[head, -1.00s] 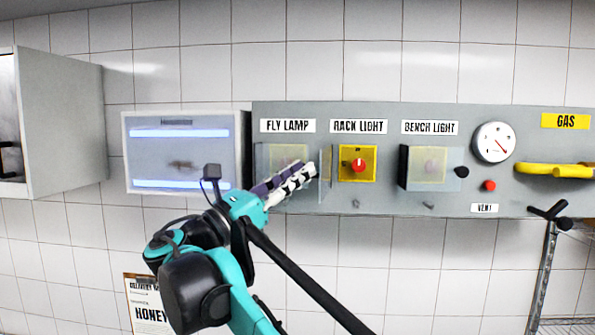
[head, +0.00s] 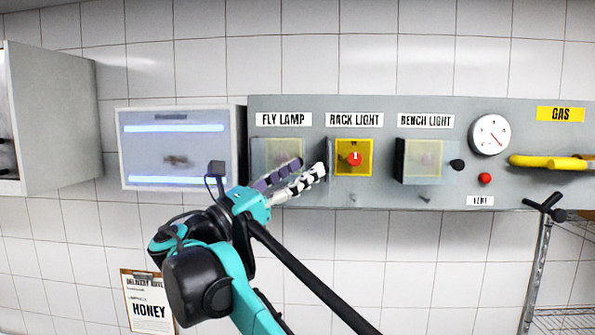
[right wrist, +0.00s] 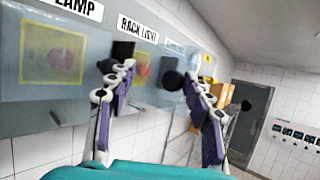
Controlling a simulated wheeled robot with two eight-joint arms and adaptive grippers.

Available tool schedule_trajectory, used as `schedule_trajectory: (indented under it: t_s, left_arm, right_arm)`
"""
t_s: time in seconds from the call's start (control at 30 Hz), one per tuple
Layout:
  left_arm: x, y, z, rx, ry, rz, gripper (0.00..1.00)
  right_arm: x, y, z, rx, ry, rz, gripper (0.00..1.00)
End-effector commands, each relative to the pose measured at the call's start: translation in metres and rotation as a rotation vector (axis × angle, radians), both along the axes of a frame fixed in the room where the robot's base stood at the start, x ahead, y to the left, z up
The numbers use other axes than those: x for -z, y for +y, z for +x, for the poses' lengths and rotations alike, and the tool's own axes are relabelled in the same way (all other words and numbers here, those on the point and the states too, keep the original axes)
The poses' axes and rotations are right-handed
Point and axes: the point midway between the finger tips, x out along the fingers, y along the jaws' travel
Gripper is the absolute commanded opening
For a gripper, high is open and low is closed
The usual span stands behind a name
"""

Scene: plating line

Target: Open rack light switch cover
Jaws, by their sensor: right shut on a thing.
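The rack light switch (head: 354,158) is a red knob on a yellow plate under the RACK LIGHT label. Its clear cover (head: 328,150) stands swung out at the plate's left side, seen nearly edge-on, and the plate's front is uncovered. My right gripper (head: 322,171) is at the cover's lower part, left of the knob, and is shut on the cover. In the right wrist view, the two fingers (right wrist: 147,68) stand on either side of a translucent panel, with a blurred red patch behind it. The exact contact is hard to see. My left gripper is out of view.
The covered fly lamp switch (head: 276,155) is just left, behind my right fingers. The covered bench light switch (head: 424,160), a gauge (head: 490,135), a red button (head: 485,178) and a yellow gas handle (head: 548,162) are to the right. A lit fly lamp box (head: 175,155) hangs at left.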

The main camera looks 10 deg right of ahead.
Motion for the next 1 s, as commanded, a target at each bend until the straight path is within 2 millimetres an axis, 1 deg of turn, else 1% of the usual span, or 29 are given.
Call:
schedule_trajectory:
  t_s: [0.4,0.53,0.67,0.8,1.0]
  left_arm:
    - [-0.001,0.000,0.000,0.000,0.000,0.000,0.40]
    - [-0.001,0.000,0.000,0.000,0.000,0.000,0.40]
    - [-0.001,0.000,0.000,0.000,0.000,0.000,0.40]
    - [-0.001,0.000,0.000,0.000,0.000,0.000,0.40]
    - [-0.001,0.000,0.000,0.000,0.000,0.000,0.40]
  right_arm:
    - [-0.004,0.001,0.001,-0.006,-0.001,-0.007,0.41]
    - [-0.001,0.007,-0.002,-0.007,-0.001,-0.009,0.41]
    - [0.007,0.025,-0.012,-0.008,-0.002,-0.007,0.41]
    - [0.019,0.051,-0.028,-0.009,-0.002,-0.006,0.41]
    - [0.034,0.083,-0.047,-0.006,-0.004,-0.004,0.41]
